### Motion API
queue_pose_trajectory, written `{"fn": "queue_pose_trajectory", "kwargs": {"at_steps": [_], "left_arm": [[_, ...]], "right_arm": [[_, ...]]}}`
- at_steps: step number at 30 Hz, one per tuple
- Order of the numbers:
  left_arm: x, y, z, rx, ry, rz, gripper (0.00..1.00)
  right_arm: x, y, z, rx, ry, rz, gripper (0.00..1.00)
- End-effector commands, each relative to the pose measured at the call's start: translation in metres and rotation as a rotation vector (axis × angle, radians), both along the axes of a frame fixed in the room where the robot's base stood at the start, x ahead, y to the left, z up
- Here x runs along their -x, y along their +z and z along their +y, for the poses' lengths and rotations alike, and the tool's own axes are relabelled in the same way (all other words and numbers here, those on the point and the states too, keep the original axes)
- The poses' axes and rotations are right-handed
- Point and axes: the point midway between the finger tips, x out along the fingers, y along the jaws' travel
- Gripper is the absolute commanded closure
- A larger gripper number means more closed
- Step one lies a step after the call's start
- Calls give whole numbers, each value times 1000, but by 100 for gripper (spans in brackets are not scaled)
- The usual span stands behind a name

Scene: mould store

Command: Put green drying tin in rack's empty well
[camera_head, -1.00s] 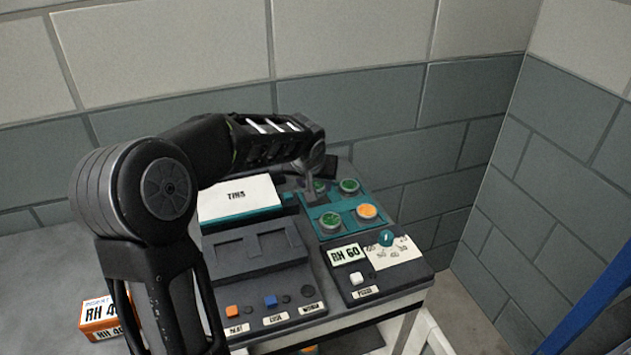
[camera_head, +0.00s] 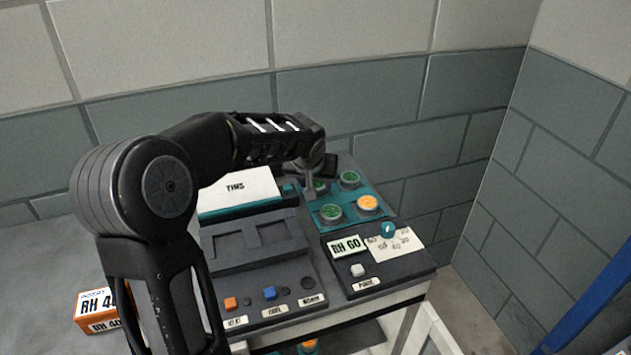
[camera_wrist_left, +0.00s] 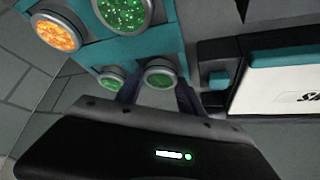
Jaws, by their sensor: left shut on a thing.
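The teal rack (camera_head: 352,192) stands at the back right of the bench unit. It bears a green tin (camera_head: 349,179) at back right, an orange tin (camera_head: 367,203) at front right and another green tin (camera_head: 331,212) at front left. My left gripper (camera_head: 312,187) points down at the back left well, shut on a green drying tin (camera_wrist_left: 160,74). In the left wrist view the held tin sits between the dark fingers (camera_wrist_left: 158,97), at the rack. The fingers partly hide it, and I cannot tell whether it is fully seated. My right gripper is not in view.
In front are a console with coloured buttons (camera_head: 270,293), an RH 60 display (camera_head: 346,246) and a teal knob (camera_head: 387,230). An orange box (camera_head: 98,313) stands at lower left. A block wall (camera_head: 400,130) rises close behind.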

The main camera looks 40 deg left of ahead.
Motion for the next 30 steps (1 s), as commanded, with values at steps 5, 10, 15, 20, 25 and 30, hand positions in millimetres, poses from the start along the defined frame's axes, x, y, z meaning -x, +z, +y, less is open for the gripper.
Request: {"fn": "queue_pose_trajectory", "kwargs": {"at_steps": [5, 10, 15, 20, 25, 30], "left_arm": [[0, 0, 0, 0, 0, 0, 95], [0, 0, 0, 0, 0, 0, 48], [0, 0, 0, 0, 0, 0, 34], [0, 0, 0, 0, 0, 0, 29], [0, 0, 0, 0, 0, 0, 29], [6, 11, -3, -1, 0, -2, 29]], "right_arm": [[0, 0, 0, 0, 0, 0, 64], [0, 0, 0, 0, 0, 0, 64], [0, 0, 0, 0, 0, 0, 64], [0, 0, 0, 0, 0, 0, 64], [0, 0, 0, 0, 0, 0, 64], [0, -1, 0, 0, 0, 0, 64]]}}
